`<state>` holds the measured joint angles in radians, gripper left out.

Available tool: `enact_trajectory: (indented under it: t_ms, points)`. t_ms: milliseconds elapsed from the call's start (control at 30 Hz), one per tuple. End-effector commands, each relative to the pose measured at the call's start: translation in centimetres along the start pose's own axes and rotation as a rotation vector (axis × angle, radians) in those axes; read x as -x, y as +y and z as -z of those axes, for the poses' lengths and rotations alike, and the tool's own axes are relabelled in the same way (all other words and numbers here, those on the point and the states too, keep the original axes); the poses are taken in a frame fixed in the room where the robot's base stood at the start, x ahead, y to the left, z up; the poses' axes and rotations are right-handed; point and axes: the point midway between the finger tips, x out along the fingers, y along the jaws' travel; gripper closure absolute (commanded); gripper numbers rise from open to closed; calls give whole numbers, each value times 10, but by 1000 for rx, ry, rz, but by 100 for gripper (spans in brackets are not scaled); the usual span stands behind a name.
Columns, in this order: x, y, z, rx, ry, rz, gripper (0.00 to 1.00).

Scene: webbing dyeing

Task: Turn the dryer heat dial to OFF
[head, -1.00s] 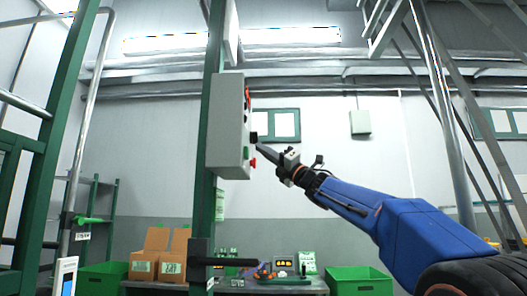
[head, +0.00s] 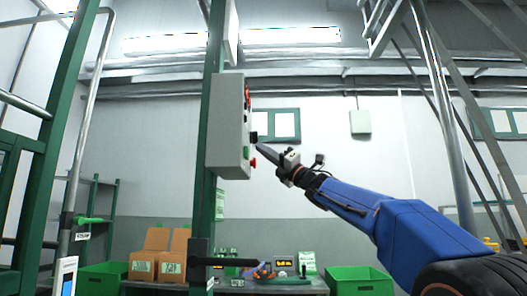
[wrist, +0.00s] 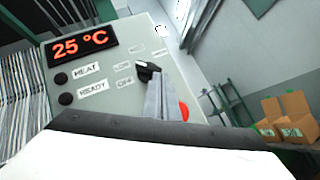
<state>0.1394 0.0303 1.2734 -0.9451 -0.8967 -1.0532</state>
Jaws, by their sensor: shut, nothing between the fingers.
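The grey dryer control box (head: 228,130) is mounted on a green post, seen nearly edge-on in the head view. In the wrist view its face (wrist: 183,70) shows a red "25 °C" display (wrist: 83,46). The black heat dial (wrist: 146,70) is right of the labels LOW (wrist: 122,66) and OFF (wrist: 125,82); another label above is too blurred to read. The dial's exact setting is hard to tell. My gripper (head: 260,148) is shut and empty, its fingertips at the dial, seemingly touching it. The fingers (wrist: 160,98) hide part of the face below the dial.
A red button (wrist: 184,110) is close beside my fingers. Black lamps or buttons (wrist: 61,79) sit by HEAT and READY. Below are a bench with cardboard boxes (head: 145,264) and green bins (head: 358,280). Right of the box, the space before the wall is open.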

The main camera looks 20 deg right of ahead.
Motion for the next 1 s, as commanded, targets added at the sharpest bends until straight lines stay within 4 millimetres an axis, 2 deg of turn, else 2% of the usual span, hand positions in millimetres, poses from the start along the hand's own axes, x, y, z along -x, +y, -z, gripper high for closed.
enact_trajectory:
  t_ms: [1000]
  points:
    - [-2, -4, -2, 77, 0, -79, 100]
